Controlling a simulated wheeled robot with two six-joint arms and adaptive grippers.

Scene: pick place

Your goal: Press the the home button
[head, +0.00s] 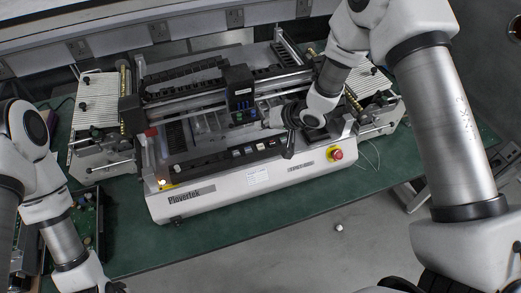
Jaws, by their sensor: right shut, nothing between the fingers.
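The white Plovertek machine (225,189) stands on the green table. A dark strip with several small buttons (248,149) runs along the top of its front. The labels are too small to read, so I cannot tell which one is the home button. My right gripper (287,155) is shut and empty, its dark fingers pointing down at the right part of this strip. It hides some of the strip, and I cannot tell whether it touches a button. My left gripper (116,287) shows only as a dark bit at the bottom edge, mostly out of frame.
A red emergency stop knob (336,154) sits on the machine's right front. A gantry with a black head (239,88) spans the machine. A tray with circuit boards (88,218) lies at the left. Bare green table (135,240) is clear in front.

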